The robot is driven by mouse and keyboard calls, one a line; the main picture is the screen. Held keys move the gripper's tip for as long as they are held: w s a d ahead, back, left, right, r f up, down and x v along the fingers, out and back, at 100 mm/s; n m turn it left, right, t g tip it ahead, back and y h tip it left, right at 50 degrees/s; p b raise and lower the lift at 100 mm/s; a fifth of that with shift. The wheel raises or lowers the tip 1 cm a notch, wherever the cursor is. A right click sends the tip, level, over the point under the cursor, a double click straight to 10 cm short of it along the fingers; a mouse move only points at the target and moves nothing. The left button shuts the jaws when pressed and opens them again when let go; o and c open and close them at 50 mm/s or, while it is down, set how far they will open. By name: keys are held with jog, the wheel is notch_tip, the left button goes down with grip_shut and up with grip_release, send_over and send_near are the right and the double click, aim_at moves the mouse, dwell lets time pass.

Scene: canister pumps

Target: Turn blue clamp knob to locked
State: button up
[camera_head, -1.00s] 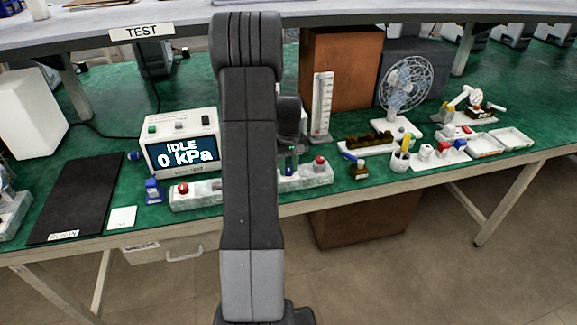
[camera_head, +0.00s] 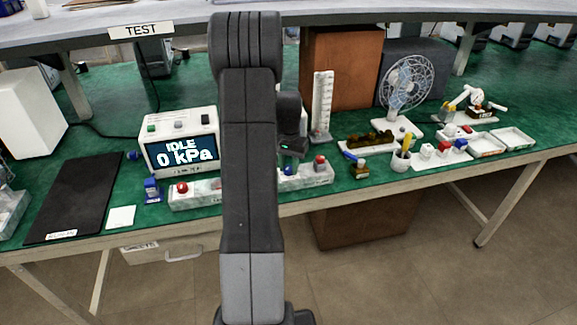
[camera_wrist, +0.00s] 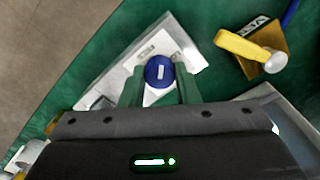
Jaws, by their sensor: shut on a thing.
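The blue clamp knob (camera_wrist: 159,69) is round with a white bar on top that runs nearly up and down in the wrist view. It sits on a pale clamp fixture (camera_wrist: 185,48) with small printed labels too small to read. My gripper (camera_wrist: 160,80) has its two green fingers on either side of the knob and is shut on it. In the head view the knob (camera_head: 288,170) shows small below my gripper (camera_head: 290,155), on the front fixture (camera_head: 315,179). My arm hides the fixture's middle.
A test unit (camera_head: 181,142) reading "IDLE 0 kPa" stands left of my arm. A red button (camera_head: 320,160) is right of the knob. In the wrist view a yellow-handled part (camera_wrist: 245,47) on a brass block lies right. A black mat (camera_head: 75,197) lies at left.

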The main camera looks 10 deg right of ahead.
aim_at(288, 167)
jog(key=m, duration=0.4)
jog(key=shift+m, duration=2.2)
jog(key=o, duration=1)
jog(key=shift+c, duration=0.2)
jog(key=shift+r, duration=0.1)
notch_tip(288, 167, up, 14)
jog(key=shift+f, duration=0.25)
notch_tip(288, 167, down, 14)
jog(key=shift+r, duration=0.15)
